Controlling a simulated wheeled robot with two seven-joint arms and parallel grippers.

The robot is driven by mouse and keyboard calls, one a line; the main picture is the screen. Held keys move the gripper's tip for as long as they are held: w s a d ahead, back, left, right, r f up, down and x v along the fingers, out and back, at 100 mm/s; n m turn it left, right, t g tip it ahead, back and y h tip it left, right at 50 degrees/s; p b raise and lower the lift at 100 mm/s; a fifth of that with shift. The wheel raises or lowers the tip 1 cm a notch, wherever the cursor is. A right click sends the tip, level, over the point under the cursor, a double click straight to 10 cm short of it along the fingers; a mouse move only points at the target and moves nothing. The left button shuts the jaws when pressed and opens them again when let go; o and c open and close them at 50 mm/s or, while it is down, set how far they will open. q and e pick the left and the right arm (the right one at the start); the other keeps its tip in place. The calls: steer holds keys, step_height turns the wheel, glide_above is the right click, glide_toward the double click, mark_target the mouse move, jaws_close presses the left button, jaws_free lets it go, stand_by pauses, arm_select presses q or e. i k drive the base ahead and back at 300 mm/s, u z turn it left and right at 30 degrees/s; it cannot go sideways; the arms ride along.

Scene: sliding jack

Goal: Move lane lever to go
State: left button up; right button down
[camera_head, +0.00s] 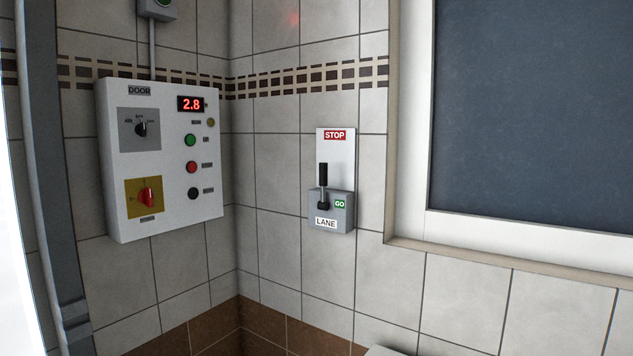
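The lane lever (323,180) is a black upright handle on a small grey box labelled LANE (326,223), fixed to the tiled wall near the middle of the head view. Its base sits in a dark slot at the left of the box's front. A green GO label (340,204) is to the right of the lever's base. A red STOP label (335,135) is on the white backplate (343,165) above the handle. The handle points up, below the STOP label. Neither of my grippers is in the head view.
A white DOOR control panel (164,220) with knobs, buttons and a red 2.8 display (190,104) hangs on the left wall. A framed dark window (540,110) with a sill (500,252) is at the right. The wall around the lane box is bare tile.

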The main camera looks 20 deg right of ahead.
mark_target(322, 204)
steer(key=u, duration=0.45)
steer(key=i, duration=2.1)
steer(key=z, duration=2.1)
